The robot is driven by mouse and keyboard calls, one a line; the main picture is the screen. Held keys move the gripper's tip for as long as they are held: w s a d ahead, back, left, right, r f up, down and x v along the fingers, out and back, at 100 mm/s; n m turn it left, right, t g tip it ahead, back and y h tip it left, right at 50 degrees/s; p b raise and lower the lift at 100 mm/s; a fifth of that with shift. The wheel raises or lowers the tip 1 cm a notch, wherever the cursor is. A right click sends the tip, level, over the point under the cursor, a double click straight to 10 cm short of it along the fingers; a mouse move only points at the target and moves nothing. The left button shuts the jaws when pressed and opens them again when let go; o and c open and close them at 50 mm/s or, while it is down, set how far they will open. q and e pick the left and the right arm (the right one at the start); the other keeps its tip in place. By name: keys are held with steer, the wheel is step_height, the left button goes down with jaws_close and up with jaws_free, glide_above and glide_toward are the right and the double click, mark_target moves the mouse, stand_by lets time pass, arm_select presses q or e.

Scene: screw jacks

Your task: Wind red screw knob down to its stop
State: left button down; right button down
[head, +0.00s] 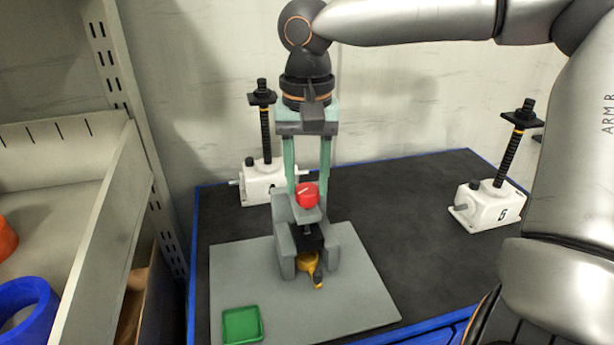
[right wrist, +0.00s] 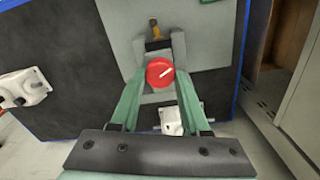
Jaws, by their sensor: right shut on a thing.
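The red screw knob (head: 307,195) sits on top of a small grey screw jack fixture (head: 284,240) with two uprights. My right gripper (head: 308,188) comes down from above, its green fingers on either side of the knob and shut on it. A dark block and a yellow part (head: 308,262) show below the knob. The screw beneath the knob is mostly hidden. My left gripper is not in view.
The fixture stands on a grey plate (head: 360,295) on a dark blue-edged table (head: 400,200). A green tray (head: 242,325) lies at the front left. White jacks with black screws stand behind left (head: 262,182) and right (head: 487,206). A shelf (head: 90,220) is at left.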

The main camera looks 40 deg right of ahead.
steer(key=m, duration=0.5)
steer(key=shift+w+r+m, duration=0.1)
steer(key=shift+r+m, duration=0.1)
steer(key=shift+m, duration=0.1)
steer(key=m, duration=0.9)
steer(key=shift+m, duration=3)
steer(key=c, duration=0.8)
jaws_free()
steer(key=o, duration=0.4)
steer(key=shift+f, duration=0.15)
